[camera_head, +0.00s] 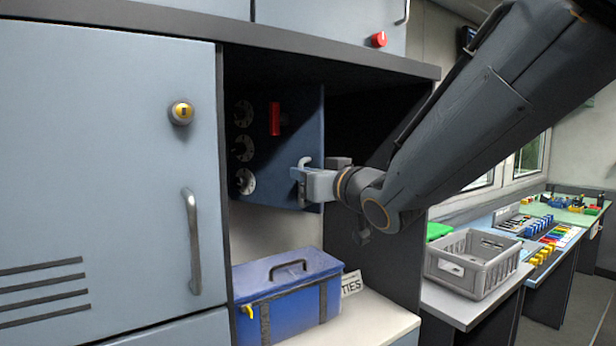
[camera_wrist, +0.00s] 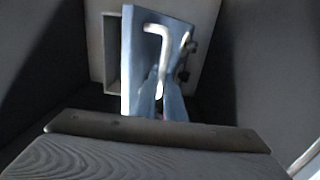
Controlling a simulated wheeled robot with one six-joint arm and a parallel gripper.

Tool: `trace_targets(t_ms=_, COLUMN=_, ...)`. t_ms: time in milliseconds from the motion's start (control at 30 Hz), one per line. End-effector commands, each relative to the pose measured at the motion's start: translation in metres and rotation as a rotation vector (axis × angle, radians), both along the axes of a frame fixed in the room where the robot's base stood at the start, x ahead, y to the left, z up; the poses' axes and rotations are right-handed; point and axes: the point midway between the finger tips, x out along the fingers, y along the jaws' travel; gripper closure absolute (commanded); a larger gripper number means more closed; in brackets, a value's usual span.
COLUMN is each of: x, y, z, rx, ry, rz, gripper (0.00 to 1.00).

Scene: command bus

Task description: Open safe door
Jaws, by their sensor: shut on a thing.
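The safe door (camera_head: 262,170) is a dark blue panel with several round dials on its left part and a red handle (camera_head: 275,118) near the top. It is inside the open cabinet bay in the head view. My gripper (camera_head: 303,182) is shut on a pale grip handle (camera_head: 303,164) near the door's lower right edge. In the wrist view the blue door (camera_wrist: 138,60) stands tilted, with the bent pale handle (camera_wrist: 160,50) in front of my jaws. A pale square frame (camera_wrist: 111,55) shows behind it. I cannot tell how far the door is swung.
A blue toolbox (camera_head: 290,290) sits on the shelf below, beside a small lettered sign (camera_head: 351,284). A closed cabinet door (camera_head: 110,130) with a knob and bar handle is at left. A grey crate (camera_head: 472,264) and consoles stand at right.

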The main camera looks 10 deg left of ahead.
Motion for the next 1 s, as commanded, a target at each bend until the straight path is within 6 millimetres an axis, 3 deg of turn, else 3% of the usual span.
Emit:
trace_targets(t_ms=267, x=0.002, y=-0.002, z=0.000, rx=-0.002, ry=-0.003, rz=-0.003, gripper=1.00)
trace_targets(t_ms=300, x=0.002, y=-0.002, z=0.000, rx=-0.002, ry=-0.003, rz=-0.004, gripper=0.86)
trace_targets(t_ms=400, x=0.002, y=-0.003, z=0.000, rx=-0.002, ry=-0.001, rz=-0.005, gripper=0.72)
trace_targets(t_ms=733, x=-0.002, y=-0.006, z=0.000, rx=-0.001, ry=-0.001, rz=-0.006, gripper=0.72)
trace_targets(t_ms=1000, x=-0.029, y=-0.028, z=0.000, rx=-0.001, ry=-0.003, rz=-0.005, gripper=0.72)
